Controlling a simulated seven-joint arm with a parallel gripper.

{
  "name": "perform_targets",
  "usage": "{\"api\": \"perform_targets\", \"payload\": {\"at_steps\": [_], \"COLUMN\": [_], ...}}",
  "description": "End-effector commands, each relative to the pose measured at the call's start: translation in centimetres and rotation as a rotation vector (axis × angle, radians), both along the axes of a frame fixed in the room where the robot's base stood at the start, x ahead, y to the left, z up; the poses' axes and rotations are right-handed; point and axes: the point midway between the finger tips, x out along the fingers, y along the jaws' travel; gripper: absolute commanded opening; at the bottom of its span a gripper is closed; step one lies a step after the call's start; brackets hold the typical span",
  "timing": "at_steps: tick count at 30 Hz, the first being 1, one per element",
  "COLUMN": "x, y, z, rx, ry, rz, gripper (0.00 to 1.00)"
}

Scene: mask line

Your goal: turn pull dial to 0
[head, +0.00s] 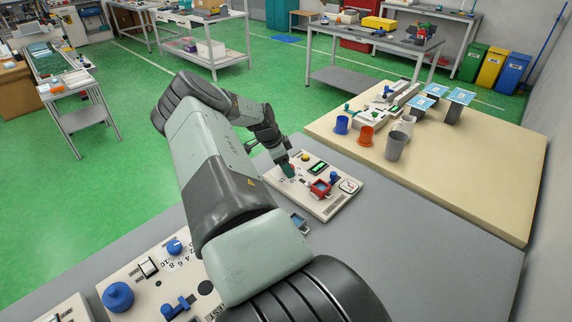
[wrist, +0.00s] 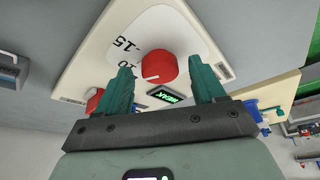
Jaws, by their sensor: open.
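The red dial (wrist: 159,67) is a round knob with a white pointer mark, on a light panel (wrist: 115,28). Printed numbers beside it include 15 and what looks like 10; the rest of its scale is out of view or hidden. The white mark faces the lower left of the wrist view. My gripper (wrist: 162,72) is open, with one green finger on each side of the dial and visible gaps to it. In the head view my gripper (head: 287,171) is over the left part of the panel (head: 323,207), where it largely hides the dial.
The panel also carries a lit green display (head: 318,167), a red-framed part (head: 320,188), a blue knob (head: 334,177) and a gauge (head: 349,185). Another panel with blue controls (head: 118,296) is nearer. Cups (head: 397,145) stand on the beige table at right.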

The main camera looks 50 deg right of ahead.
Motion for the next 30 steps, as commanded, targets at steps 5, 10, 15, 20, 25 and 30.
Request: {"api": "perform_targets", "payload": {"at_steps": [5, 10, 15, 20, 25, 30], "x": [-0.01, -0.01, 0.00, 0.00, 0.00, -0.03], "y": [-0.04, -0.05, -0.04, -0.04, -0.02, 0.02], "z": [-0.12, -0.10, -0.09, -0.08, -0.08, -0.02], "rx": [0.000, 0.000, 0.000, 0.000, 0.000, 0.000], "ry": [-0.001, -0.001, -0.001, -0.001, -0.001, -0.004], "rz": [0.000, 0.000, 0.000, 0.000, 0.013, 0.066], "gripper": [0.69, 0.58, 0.32, 0.13, 0.13, 0.13]}}
